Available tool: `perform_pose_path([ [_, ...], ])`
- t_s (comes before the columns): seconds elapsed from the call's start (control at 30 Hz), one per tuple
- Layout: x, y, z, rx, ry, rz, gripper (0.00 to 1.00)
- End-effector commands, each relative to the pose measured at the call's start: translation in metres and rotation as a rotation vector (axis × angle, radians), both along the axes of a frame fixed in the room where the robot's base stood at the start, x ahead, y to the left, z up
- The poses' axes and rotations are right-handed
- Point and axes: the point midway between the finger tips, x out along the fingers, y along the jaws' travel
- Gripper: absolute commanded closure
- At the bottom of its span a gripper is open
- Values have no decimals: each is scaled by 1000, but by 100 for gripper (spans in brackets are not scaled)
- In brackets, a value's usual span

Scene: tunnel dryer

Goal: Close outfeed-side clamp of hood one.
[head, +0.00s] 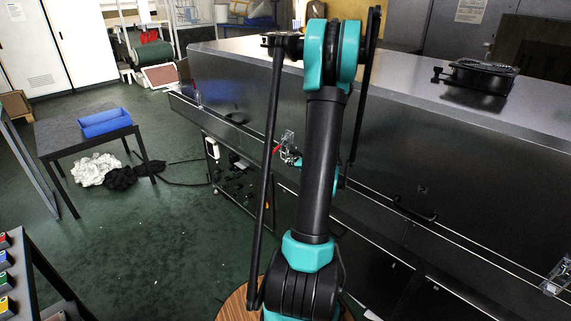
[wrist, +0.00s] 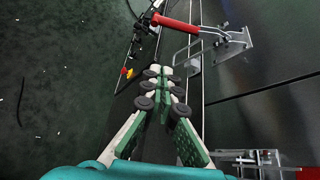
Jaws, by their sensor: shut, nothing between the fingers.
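A metal toggle clamp (wrist: 222,38) with a red handle (wrist: 176,23) sits at the top of the wrist view, on the dryer's front. Its handle sticks out to the left, away from the dark panel. The same kind of clamp (head: 289,150) shows in the head view, left of my arm. A second clamp (wrist: 256,158) is at the lower right of the wrist view, with a bit of red at the picture's edge. My gripper (wrist: 160,72) is shut and empty, its tips below the red handle and apart from it. In the head view my arm hides the gripper.
The long dark hood (head: 470,190) fills the right side, with a black handle (head: 414,211) on its front. Another clamp (head: 556,277) is at the far right.

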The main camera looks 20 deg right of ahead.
Motion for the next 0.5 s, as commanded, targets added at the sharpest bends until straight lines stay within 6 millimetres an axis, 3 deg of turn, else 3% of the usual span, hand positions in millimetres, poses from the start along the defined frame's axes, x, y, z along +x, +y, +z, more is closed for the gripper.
perform_pose_path([
  [0.5, 3, -7, -3, 34, -9, -26, 100],
])
